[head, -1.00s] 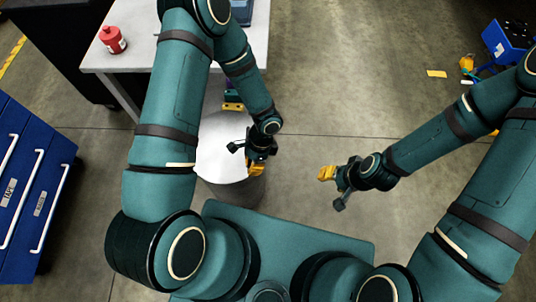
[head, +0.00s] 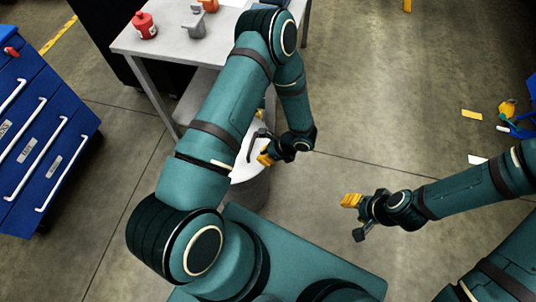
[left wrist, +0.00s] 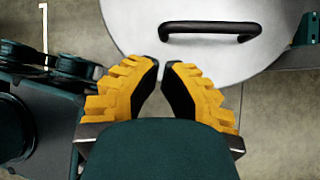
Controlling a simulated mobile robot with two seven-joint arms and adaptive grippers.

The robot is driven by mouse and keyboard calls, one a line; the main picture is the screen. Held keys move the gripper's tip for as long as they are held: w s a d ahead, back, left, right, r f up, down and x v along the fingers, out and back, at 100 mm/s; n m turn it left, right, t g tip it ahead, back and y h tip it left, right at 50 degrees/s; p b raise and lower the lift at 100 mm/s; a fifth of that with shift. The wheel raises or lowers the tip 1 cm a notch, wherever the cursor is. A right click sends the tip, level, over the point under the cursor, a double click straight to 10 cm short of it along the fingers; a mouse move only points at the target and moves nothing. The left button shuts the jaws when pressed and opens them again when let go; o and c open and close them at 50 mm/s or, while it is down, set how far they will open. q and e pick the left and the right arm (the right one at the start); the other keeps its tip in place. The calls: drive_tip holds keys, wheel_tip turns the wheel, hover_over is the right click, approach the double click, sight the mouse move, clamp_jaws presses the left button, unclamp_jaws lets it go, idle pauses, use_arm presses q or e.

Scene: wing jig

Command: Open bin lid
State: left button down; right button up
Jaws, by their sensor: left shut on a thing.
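The round bin (head: 252,190) stands on the floor in front of my base, partly hidden by my left arm. Its pale grey lid (head: 240,170) has a black bar handle (head: 254,143), and lid (left wrist: 225,65) and handle (left wrist: 210,28) show at the top of the left wrist view. My left gripper (head: 265,158) is at the lid's right side. In the wrist view its yellow fingers (left wrist: 163,68) come close together at the lid's near edge, short of the handle. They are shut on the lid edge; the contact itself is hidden. My right gripper (head: 350,203) hangs away from the bin; its opening is unclear.
A white table (head: 165,50) with a red bottle (head: 144,25) and grey parts stands behind the bin. A blue drawer cabinet (head: 45,140) is at left. Small yellow and blue items (head: 508,110) lie at far right. The floor between is mostly clear.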

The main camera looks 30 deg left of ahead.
sight(249, 163)
use_arm(q)
drive_tip(key=x, duration=0.6)
drive_tip(key=shift+b, duration=0.4)
